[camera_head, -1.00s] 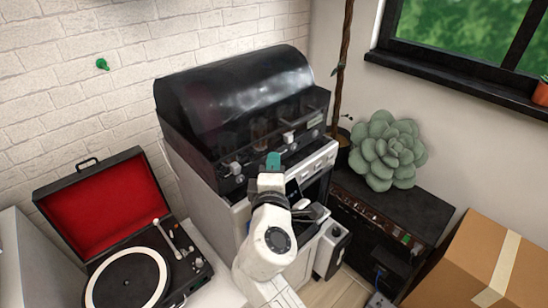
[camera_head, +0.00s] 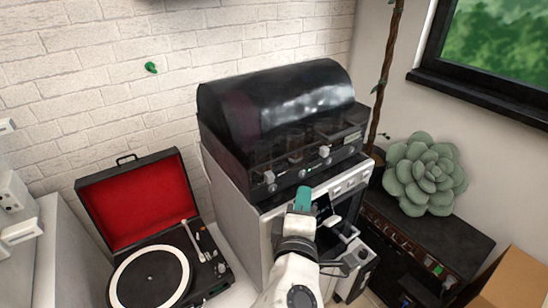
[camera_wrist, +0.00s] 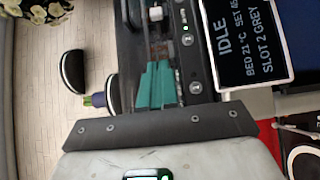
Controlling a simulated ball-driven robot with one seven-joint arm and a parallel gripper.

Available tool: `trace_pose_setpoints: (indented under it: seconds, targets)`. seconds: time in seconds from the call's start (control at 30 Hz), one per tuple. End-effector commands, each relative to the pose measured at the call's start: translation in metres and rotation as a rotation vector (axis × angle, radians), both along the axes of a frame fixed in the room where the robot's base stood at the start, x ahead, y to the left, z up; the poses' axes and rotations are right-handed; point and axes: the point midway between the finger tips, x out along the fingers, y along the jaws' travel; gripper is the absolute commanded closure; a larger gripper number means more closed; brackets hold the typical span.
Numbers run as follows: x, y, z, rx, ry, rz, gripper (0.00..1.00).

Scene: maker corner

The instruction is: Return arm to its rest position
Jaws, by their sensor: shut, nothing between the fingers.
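My white arm rises from the bottom of the head view. My gripper (camera_head: 303,197) has teal fingers and is in front of the black-lidded machine (camera_head: 275,105), near its lower front edge. In the wrist view the two teal fingers (camera_wrist: 158,85) lie together, with nothing held between them. I cannot tell from the head view how far the fingers are from the machine front. A dark display (camera_wrist: 244,45) in the wrist view reads "IDLE" and "SLOT 2 GREY".
An open red-lined record player (camera_head: 150,272) stands at the left. A green succulent (camera_head: 425,173) sits on a dark cabinet (camera_head: 440,228) at the right. A cardboard box (camera_head: 515,283) is at the lower right. A brown trunk (camera_head: 388,80) rises beside the machine.

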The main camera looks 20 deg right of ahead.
Motion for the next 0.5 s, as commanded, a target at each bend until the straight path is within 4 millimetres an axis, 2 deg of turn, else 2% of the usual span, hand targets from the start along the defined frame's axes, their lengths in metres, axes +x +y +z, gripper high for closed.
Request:
trace_pose_setpoints:
  seconds: [0.13, 0.23, 0.37, 0.5]
  targets:
    - [-0.003, -0.008, -0.007, 0.031, 0.015, -0.015, 1.0]
    - [-0.014, -0.032, -0.03, 0.134, 0.058, -0.063, 1.0]
    - [-0.048, -0.079, -0.085, 0.376, 0.162, -0.183, 1.0]
    - [-0.106, -0.117, -0.154, 0.686, 0.301, -0.35, 1.0]
